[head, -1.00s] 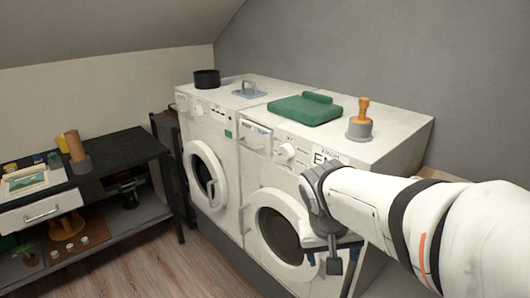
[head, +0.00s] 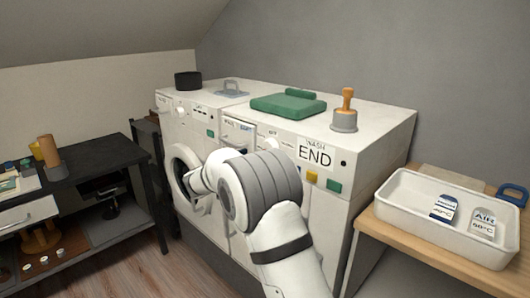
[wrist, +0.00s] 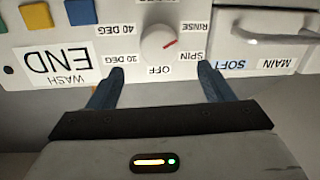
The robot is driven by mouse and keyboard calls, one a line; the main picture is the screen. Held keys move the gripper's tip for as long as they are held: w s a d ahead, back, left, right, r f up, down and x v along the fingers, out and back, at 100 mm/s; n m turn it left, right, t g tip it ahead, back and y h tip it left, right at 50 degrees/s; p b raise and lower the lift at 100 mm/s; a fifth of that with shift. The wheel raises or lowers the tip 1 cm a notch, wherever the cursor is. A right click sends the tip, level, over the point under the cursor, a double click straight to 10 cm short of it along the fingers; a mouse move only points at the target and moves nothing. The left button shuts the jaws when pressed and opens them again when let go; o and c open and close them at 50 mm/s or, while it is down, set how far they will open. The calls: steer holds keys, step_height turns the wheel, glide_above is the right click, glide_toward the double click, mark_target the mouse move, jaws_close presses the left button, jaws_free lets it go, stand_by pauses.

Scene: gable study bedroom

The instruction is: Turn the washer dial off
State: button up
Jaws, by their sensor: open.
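The washer dial (wrist: 160,43) is a round white knob on the right-hand machine's panel, seen upside down in the wrist view. Its red mark points to the picture's right, between the RINSE and SPIN labels. The OFF label (wrist: 158,70) sits below the knob there, on the side nearer my gripper. My gripper (wrist: 157,83) is open and empty, its two blue fingers apart on either side of OFF, short of the knob.
A wash label reading END (head: 315,153), a yellow button (head: 312,176) and a green button (head: 334,186) are right of the dial. A green case (head: 288,104) and an orange-handled stamp (head: 345,112) stand on top. A white tray (head: 400,215) is at right.

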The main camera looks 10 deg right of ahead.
mark_target(270, 147)
steer(key=p+x, duration=0.1)
steer(key=x, duration=0.6)
steer(key=shift+d, duration=0.15)
steer(key=shift+c, duration=0.2)
steer(key=c, duration=0.9)
steer(key=shift+c, duration=0.2)
